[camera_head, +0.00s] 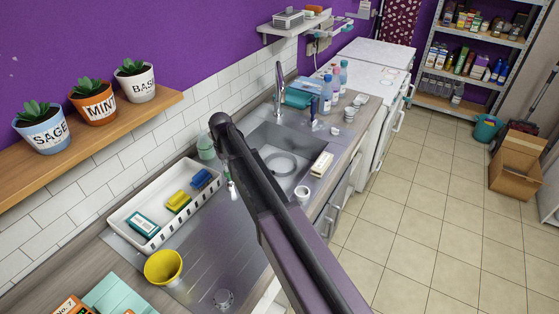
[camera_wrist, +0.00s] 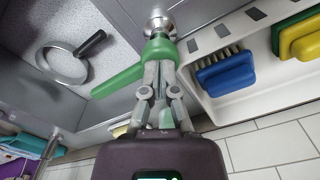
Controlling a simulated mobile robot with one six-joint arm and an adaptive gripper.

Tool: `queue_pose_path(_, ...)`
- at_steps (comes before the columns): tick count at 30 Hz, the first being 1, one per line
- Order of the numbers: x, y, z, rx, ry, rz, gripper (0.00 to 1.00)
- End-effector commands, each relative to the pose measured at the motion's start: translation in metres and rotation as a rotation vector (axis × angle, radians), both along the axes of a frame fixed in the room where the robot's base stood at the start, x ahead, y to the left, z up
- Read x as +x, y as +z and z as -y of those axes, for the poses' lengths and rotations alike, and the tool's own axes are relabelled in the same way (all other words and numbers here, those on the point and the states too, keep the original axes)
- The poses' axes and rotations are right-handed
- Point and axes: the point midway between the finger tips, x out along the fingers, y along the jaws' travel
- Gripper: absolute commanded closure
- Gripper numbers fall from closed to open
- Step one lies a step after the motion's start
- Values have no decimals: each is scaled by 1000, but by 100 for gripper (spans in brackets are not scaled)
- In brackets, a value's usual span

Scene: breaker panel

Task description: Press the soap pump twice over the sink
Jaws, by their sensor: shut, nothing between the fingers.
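In the wrist view the green soap pump (camera_wrist: 158,47) is at the tips of my gripper (camera_wrist: 160,66), its long spout angled left toward the sink basin. My gripper's fingers are together on the near side of the pump head and seem to touch it; I cannot tell whether the head is pressed down. A chrome round part shows just beyond it. In the head view my dark arm reaches over the counter and hides most of the gripper and pump. The steel sink (camera_head: 262,134) holds a round pan (camera_head: 281,163); the pan's ring and dark handle also show in the wrist view (camera_wrist: 70,62).
A white tray (camera_head: 125,212) with a blue brush (camera_wrist: 222,72) and sponges stands close beside the pump. A yellow cup (camera_head: 163,266) is on the drainboard. The faucet (camera_head: 279,90) rises behind the basin, and a tiled wall (camera_wrist: 275,147) is close to my gripper.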

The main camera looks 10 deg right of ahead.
Motion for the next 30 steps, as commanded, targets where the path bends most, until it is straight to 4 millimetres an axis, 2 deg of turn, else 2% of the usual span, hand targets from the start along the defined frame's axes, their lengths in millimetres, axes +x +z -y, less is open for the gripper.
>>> queue_pose_path(30, 0, 42, 0, 0, 0, 0, 100)
